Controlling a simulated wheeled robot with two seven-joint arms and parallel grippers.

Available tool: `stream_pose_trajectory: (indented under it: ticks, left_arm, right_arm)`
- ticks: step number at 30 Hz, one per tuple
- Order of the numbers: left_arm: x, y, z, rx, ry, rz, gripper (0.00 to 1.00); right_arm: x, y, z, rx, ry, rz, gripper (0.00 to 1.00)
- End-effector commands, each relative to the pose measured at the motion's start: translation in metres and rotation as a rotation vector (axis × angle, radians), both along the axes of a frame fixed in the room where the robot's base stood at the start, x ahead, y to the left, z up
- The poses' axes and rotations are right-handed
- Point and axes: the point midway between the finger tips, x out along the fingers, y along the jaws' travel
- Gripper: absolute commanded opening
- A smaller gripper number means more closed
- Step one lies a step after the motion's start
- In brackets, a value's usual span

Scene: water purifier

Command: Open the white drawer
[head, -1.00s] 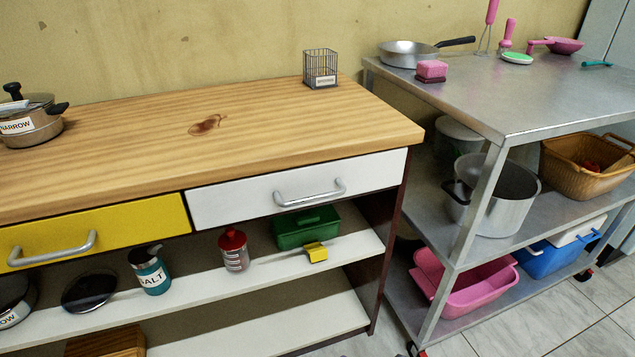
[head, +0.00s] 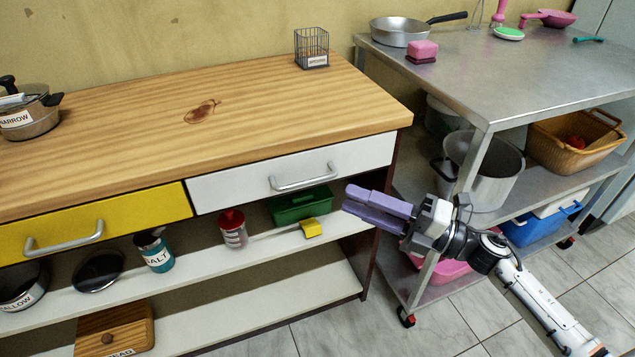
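The white drawer (head: 240,185) is shut under the right half of the wooden counter, beside the yellow drawer (head: 130,218). Its grey bar handle (head: 302,182) is in the middle of its front and nothing touches it. My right gripper (head: 346,198), with purple fingers, is in front of the counter's right end, right of the handle and a little lower in the picture. It touches nothing that I can see. My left gripper is not in view.
Below the drawers, an open shelf (head: 265,249) holds a green box (head: 300,206), a red-lidded jar (head: 232,228) and a salt jar (head: 155,252). A metal cart (head: 480,85) stands close on the right, behind my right arm. The floor in front is clear.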

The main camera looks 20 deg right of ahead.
Motion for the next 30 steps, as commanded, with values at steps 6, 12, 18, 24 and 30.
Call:
stream_pose_trajectory:
  ticks: [6,12,18,24,30]
  left_arm:
    - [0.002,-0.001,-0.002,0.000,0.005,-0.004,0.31]
    - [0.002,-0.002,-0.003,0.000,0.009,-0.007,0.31]
    - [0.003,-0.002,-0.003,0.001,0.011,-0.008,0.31]
    - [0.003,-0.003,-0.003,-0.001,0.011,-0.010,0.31]
    - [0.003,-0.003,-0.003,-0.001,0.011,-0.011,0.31]
  right_arm:
    - [0.028,0.031,0.007,0.005,-0.004,0.000,0.28]
    - [0.049,0.054,0.011,0.006,0.000,-0.001,0.28]
    - [0.057,0.063,0.012,0.005,0.000,-0.002,0.28]
    - [0.058,0.064,0.012,0.005,0.002,-0.002,0.28]
    - [0.058,0.064,0.012,0.005,0.002,-0.002,0.04]
